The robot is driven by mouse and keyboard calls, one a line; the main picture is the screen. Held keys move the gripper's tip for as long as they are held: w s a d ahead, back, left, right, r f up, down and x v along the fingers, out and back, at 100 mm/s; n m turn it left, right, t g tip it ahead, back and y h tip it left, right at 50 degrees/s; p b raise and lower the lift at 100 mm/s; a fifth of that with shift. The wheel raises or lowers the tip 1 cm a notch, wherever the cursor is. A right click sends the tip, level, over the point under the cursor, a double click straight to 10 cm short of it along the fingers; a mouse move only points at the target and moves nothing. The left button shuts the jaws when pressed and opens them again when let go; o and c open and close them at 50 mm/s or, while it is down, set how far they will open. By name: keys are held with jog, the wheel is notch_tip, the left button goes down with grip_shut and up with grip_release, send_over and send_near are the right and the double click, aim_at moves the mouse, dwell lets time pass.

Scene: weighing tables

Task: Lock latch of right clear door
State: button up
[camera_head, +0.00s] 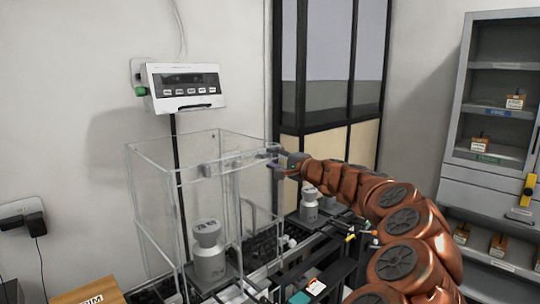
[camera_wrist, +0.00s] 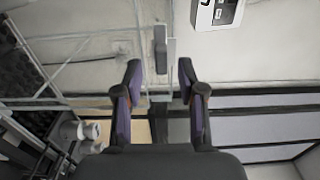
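The clear box with see-through walls and doors (camera_head: 150,205) stands left of centre in the head view, around a grey bottle-shaped weight (camera_head: 208,255). A small grey latch piece (camera_head: 205,170) shows at its upper edge. My gripper (camera_head: 268,157) is at the box's upper right corner. In the wrist view my gripper (camera_wrist: 158,75) is open, its two dark purple fingers apart with nothing between the tips. A grey upright latch handle (camera_wrist: 160,48) lies just beyond the fingertips, roughly centred between them. I cannot tell whether the latch is locked.
A white scale display (camera_head: 185,88) hangs on the wall above the box. Another grey weight (camera_head: 309,205) stands on the table to the right of the box. A grey shelf unit (camera_head: 455,150) is at the far right. Dark-framed windows (camera_head: 330,60) are behind my arm.

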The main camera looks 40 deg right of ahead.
jog(key=shift+w, duration=1)
jog(key=shift+c, duration=0.3)
grip_shut()
